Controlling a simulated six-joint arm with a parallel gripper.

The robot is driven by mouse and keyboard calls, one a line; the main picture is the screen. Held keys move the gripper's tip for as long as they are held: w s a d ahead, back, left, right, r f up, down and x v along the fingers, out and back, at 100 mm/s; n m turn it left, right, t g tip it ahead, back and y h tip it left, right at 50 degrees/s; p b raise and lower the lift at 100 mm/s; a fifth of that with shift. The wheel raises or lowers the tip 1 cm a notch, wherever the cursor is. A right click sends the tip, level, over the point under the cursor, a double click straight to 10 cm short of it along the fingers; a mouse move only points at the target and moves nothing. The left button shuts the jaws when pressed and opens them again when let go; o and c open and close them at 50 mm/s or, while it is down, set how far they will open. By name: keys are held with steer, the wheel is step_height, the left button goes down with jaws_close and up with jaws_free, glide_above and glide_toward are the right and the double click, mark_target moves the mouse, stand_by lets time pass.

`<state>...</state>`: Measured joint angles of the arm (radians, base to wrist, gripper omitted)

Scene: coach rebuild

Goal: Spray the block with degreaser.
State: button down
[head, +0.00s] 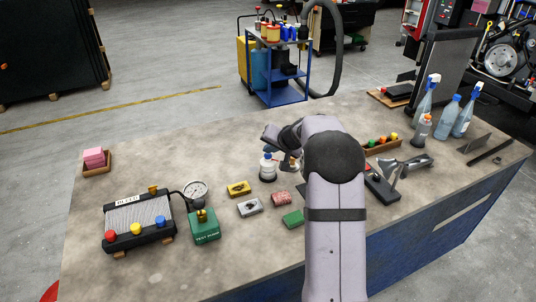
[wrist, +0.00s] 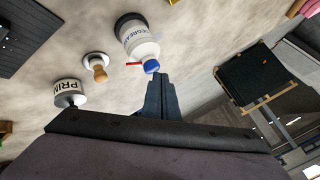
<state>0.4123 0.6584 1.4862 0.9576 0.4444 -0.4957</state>
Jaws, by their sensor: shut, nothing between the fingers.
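A white degreaser bottle (wrist: 142,45) with a black base, blue tip and red side piece stands on the bench; it also shows in the head view (head: 268,169). In the wrist view my gripper (wrist: 158,78) is shut and empty, its fingertips beside the bottle's blue tip; I cannot tell whether they touch. In the head view my arm hides most of the gripper. I cannot tell which is the task's block.
A can labelled "PRIM" (wrist: 68,90) and a wooden-handled piece (wrist: 98,68) stand near the bottle. A finned unit with coloured caps (head: 139,216) and a green box (head: 205,227) are at left. Spray bottles (head: 463,118) stand at right.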

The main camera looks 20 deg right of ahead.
mark_target(270, 157)
steer(key=shift+r, duration=0.15)
step_height(270, 157, up, 6)
steer(key=p, duration=0.4)
stand_by(0.4)
stand_by(0.7)
